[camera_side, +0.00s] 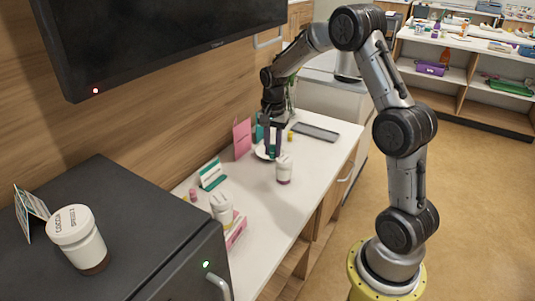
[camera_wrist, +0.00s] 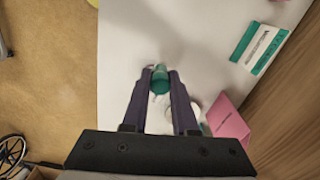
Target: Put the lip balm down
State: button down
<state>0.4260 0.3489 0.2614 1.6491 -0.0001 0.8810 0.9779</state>
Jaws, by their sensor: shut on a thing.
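My gripper (camera_wrist: 160,76) points down at the white bedside counter (camera_wrist: 122,45), its two dark fingers closed on a small teal lip balm (camera_wrist: 160,84). In the side view my gripper (camera_side: 272,154) is beside the pink card, over or near a white round dish (camera_side: 261,153). A bit of teal (camera_side: 272,152) shows between the fingers there. I cannot tell whether the lip balm touches the counter.
A pink card (camera_side: 242,139) stands behind, with a green-and-white card (camera_side: 211,175) to the left. A dark flat tray (camera_side: 315,132) and a small yellow item (camera_side: 290,136) lie to the right. A wall screen (camera_side: 160,35) hangs above.

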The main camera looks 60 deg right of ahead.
jog(key=shift+m, duration=0.7)
jog(key=d, duration=0.5)
jog(key=d+f, duration=0.1)
jog(key=d, duration=0.2)
jog(key=shift+w+d, duration=0.15)
jog(key=shift+d, duration=0.2)
jog(key=w+d+f, duration=0.2)
jog(key=w, duration=0.1)
jog(key=w+d+f, duration=0.2)
jog(key=w+f, duration=0.1)
jog(key=w+d+f, duration=0.2)
jog(key=w+f, duration=0.1)
jog(key=w, duration=0.1)
jog(key=shift+d+f, duration=0.2)
jog(key=shift+d, duration=0.15)
jog(key=shift+w+d+f, duration=0.2)
jog(key=shift+w+f, duration=0.15)
jog(key=shift+f, duration=1.65)
jog(key=shift+f, duration=0.2)
jog(key=c, duration=1)
grip_release()
